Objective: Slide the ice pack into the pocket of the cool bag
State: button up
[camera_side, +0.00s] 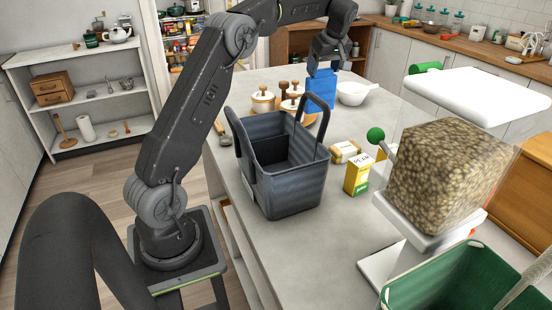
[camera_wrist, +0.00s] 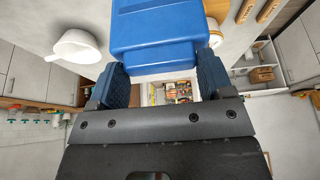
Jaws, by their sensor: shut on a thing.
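The ice pack (camera_side: 321,89) is a blue slab held upright in my gripper (camera_side: 324,70), at the far part of the counter. My gripper is shut on its upper end. In the wrist view the ice pack (camera_wrist: 160,35) sits between the two finger pads of my gripper (camera_wrist: 165,82). The cool bag (camera_side: 290,188) is a grey-blue open-topped bag with two dark handles, standing nearer the camera on the counter. A dark pocket panel (camera_side: 270,150) shows inside it against one wall. The ice pack is apart from the bag, beyond it. The bag's floor is hidden.
Lidded pots (camera_side: 263,101) stand behind the bag, and a white bowl (camera_side: 354,93) is right of the ice pack. A dispenser of brown pieces (camera_side: 447,175) and a green crate (camera_side: 440,280) occupy the right.

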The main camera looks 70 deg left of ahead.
jog(key=s+d+r, duration=0.3)
jog(key=s+r, duration=0.6)
jog(key=s, duration=0.2)
jog(key=s+d+r, duration=0.3)
jog(key=s+r, duration=0.5)
jog(key=s, duration=0.3)
notch_tip(320, 180, down, 16)
jog(key=shift+w+d, duration=0.15)
jog(key=shift+w, duration=0.1)
jog(key=o, duration=0.7)
jog(key=c, duration=0.8)
jog(key=shift+c, duration=0.2)
jog(key=shift+f, duration=2.7)
dwell(0.5)
